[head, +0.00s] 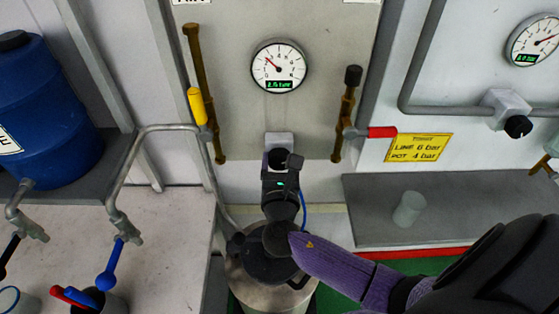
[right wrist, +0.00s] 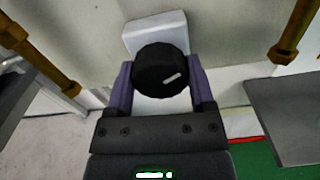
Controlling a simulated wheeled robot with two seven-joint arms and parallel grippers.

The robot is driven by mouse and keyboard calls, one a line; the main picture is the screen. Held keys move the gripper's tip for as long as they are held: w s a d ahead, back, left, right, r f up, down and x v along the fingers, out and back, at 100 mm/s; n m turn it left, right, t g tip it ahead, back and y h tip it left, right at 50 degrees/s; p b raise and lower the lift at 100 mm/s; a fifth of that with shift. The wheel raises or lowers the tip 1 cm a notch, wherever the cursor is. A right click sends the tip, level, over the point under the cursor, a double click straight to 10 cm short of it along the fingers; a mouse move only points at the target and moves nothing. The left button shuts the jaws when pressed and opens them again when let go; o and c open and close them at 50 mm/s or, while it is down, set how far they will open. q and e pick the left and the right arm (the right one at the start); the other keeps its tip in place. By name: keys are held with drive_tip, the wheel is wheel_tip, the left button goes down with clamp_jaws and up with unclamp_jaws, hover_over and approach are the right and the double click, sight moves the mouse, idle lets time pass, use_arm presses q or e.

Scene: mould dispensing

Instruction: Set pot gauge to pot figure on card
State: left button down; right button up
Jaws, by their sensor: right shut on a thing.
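The pot gauge (head: 278,66) is a round white dial on the grey panel. Its needle points up-left, near 2, and its green readout looks like about 2.15 bar, the digits small. A yellow card (head: 418,148) on the wall reads LINE 6 bar, POT 4 bar. Below the gauge, my right gripper (head: 279,160) is shut on a black round knob with a white mark. The knob (right wrist: 161,70) shows in the right wrist view between the purple fingers, on a pale square block (right wrist: 154,32). In the head view my gripper partly hides it. My left gripper is out of view.
Brass tubes flank the gauge, with a yellow handle (head: 197,106) left and a red one (head: 382,132) right. A second gauge (head: 534,41) and black knob (head: 518,127) are at upper right. A lidded metal pot (head: 271,272) stands below my arm. A cup (head: 409,208) stands on the right shelf.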

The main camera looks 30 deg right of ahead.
drive_tip(key=shift+c, duration=0.5)
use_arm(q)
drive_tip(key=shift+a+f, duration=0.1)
use_arm(e)
drive_tip(key=shift+m, duration=0.3)
drive_tip(key=m+b, duration=0.1)
drive_tip(key=m, duration=0.2)
drive_tip(key=shift+f, duration=0.1)
drive_tip(key=m+b, duration=0.1)
drive_tip(key=m, duration=0.1)
drive_tip(key=shift+m, duration=0.3)
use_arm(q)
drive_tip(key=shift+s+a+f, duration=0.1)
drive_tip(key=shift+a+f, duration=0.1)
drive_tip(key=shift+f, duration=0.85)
use_arm(e)
drive_tip(key=shift+m, duration=0.4)
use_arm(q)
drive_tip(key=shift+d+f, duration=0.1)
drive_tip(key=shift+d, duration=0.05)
